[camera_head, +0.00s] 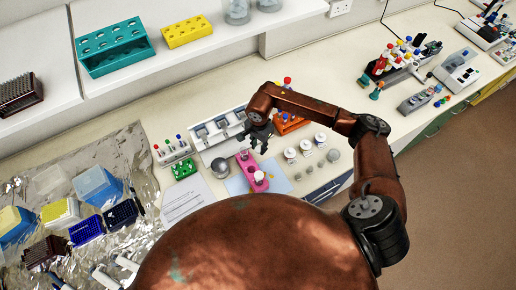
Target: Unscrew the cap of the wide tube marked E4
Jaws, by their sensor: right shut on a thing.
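My right gripper (256,146) is over the middle of the bench, just above and behind a pink stand (250,168). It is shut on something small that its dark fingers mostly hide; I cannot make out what. The pink stand sits on a light blue mat (238,185). One tube with a pale cap (259,176) stands in its near end, and another small tube top (244,154) shows at its far end. No E4 marking is readable. My left gripper is not in view.
A white rack (213,147) stands behind the stand. An orange rack (285,127) is close to its right. Several white-capped jars (290,153) stand to the right. A green rack (184,169) and a paper sheet (187,200) lie left.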

